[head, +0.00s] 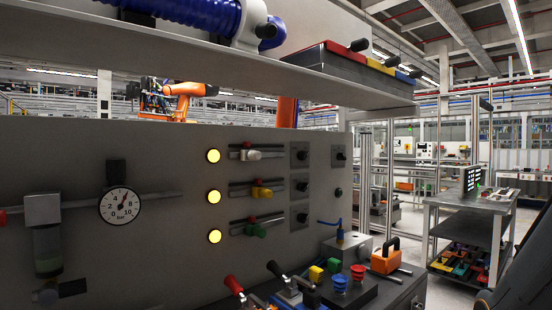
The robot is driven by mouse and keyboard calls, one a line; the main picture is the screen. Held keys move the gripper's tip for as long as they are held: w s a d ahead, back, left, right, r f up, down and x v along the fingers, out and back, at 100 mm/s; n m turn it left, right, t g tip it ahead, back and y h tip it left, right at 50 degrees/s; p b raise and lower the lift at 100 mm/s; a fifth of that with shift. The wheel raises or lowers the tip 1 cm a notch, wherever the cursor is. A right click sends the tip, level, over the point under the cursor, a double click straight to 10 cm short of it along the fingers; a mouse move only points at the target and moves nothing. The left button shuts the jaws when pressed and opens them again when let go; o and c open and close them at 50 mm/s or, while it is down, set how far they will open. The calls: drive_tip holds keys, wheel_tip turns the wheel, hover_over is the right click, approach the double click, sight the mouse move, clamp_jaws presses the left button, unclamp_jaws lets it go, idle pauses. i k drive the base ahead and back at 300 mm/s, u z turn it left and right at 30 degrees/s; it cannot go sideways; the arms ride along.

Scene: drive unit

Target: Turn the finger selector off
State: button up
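A grey upright panel (150,240) fills the left and middle of the head view. On its right part are dark square plates with black knobs: an upper one (300,155), a middle one (300,186), a lower one (301,217) and one farther right (340,156). A small round black knob (338,192) sits below the right one. Their markings are too small to read, so I cannot tell which is the finger selector or how it is set. My gripper is not in view.
Slide levers with white (253,155), yellow (262,192) and green (256,230) handles sit beside lit yellow lamps (214,196). A shelf (320,75) overhangs the panel. Levers and red-and-blue buttons (340,282) stand in front below. A grey cart (470,200) stands at right.

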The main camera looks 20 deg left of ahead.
sight(340, 156)
drive_tip(key=u, duration=0.15)
drive_tip(key=i, duration=0.3)
drive_tip(key=u, duration=0.15)
drive_tip(key=k, duration=0.65)
drive_tip(key=z, duration=0.65)
drive_tip(key=i, duration=0.7)
drive_tip(key=z, duration=0.85)
drive_tip(key=i, duration=0.95)
drive_tip(key=u, duration=0.4)
drive_tip(key=i, duration=0.8)
drive_tip(key=u, duration=0.7)
